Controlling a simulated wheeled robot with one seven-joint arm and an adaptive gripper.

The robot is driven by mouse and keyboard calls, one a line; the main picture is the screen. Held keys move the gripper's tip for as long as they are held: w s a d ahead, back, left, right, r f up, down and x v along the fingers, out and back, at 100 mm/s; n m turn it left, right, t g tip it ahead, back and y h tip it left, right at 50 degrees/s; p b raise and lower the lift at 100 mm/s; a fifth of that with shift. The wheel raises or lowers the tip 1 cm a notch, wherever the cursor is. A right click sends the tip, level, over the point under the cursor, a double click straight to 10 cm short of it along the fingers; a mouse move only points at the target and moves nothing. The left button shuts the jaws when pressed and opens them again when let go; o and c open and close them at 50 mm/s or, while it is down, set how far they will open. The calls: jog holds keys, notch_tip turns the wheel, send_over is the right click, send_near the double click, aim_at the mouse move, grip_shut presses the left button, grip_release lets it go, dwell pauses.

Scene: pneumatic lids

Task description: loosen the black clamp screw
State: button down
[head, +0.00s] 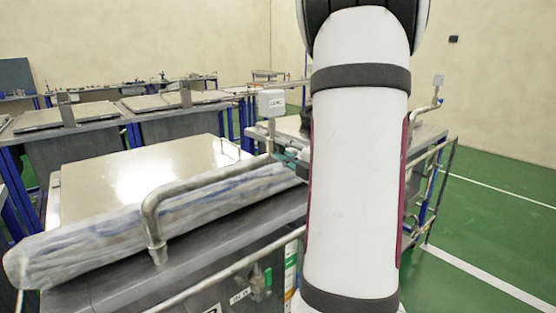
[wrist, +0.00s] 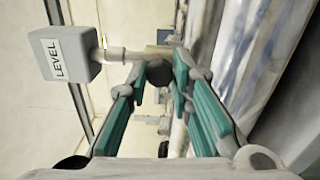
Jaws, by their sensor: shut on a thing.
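The black clamp screw (wrist: 159,74) is a dark round knob in the wrist view. It sits at the end of a tan metal fitting (wrist: 160,52). My gripper (wrist: 160,77) has its teal fingers on either side of the screw and is shut on it. In the head view my white arm hides the screw and most of the gripper; only a bit of teal finger (head: 291,154) shows at the arm's left edge.
A grey box marked LEVEL (wrist: 62,58) stands close left of the fingers; it also shows in the head view (head: 271,103). A bent metal pipe (head: 150,222) and a plastic-wrapped roll (head: 95,243) lie along the steel tank lid (head: 100,178). Green floor (head: 490,230) is open at right.

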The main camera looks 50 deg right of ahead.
jog(key=n+b, duration=0.1)
jog(key=b, duration=0.1)
jog(key=n+b, duration=0.3)
jog(key=shift+w+f+n+b, duration=0.15)
jog(key=shift+f+n+b, duration=0.15)
jog(key=shift+b, duration=0.1)
jog(key=n+b, duration=0.2)
jog(key=b, duration=0.2)
jog(key=shift+r+n+y, duration=0.15)
jog(key=shift+n+y, duration=0.15)
jog(key=shift+n, duration=0.1)
jog(key=c, duration=1.4)
grip_release()
jog(key=shift+r, duration=0.1)
jog(key=shift+s, duration=0.25)
